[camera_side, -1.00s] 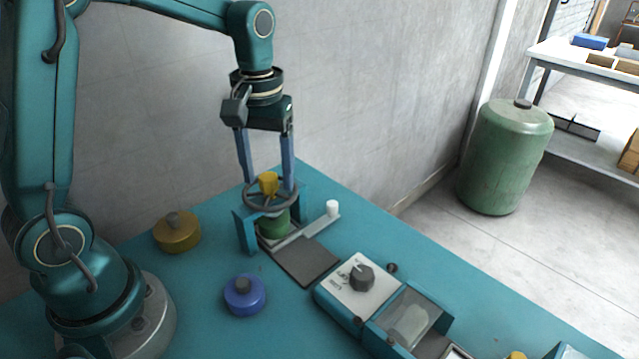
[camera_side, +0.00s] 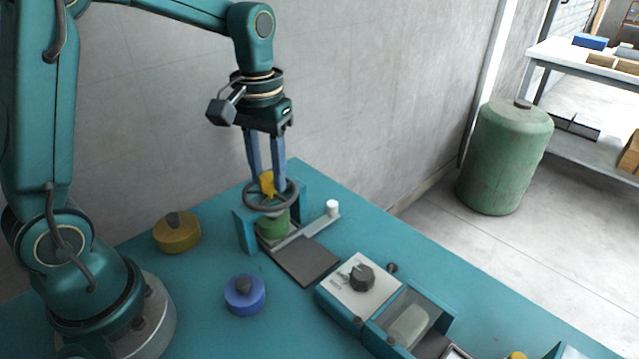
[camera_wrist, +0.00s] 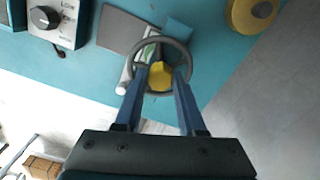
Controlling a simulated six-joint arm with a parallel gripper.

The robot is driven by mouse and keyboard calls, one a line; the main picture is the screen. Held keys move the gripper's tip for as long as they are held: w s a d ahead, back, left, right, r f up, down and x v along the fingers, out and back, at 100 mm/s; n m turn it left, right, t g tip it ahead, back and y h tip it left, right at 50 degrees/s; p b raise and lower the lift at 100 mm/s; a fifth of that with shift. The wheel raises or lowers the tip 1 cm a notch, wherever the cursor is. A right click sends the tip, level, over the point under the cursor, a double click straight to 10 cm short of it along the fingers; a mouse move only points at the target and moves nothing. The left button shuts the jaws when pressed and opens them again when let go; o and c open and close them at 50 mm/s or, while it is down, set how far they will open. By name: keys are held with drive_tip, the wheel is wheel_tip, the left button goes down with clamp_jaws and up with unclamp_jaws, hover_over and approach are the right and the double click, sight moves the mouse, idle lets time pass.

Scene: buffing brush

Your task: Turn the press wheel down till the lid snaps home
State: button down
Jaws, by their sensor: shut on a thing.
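The press wheel is a dark grey ring (camera_side: 271,208) with a yellow hub (camera_side: 267,185), set over a blue press frame (camera_side: 246,232). My gripper (camera_side: 267,180) points down from above and its blue fingers are shut on the yellow hub. In the wrist view the fingers (camera_wrist: 161,75) reach to either side of the yellow hub (camera_wrist: 161,78), inside the ring (camera_wrist: 188,62). A green round tin (camera_side: 273,226) stands in the press under the wheel. The wheel hides its top, so I cannot tell how its lid sits.
A grey slide with a white knob (camera_side: 332,208) and a dark pad (camera_side: 305,261) lie before the press. A yellow tin (camera_side: 177,233) and a blue tin (camera_side: 244,295) stand to the left. A control box with a dial (camera_side: 361,278) stands to the right.

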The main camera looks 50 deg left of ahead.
sight(268, 176)
drive_tip(key=c, duration=0.5)
unclamp_jaws()
drive_tip(key=shift+r, duration=2.6)
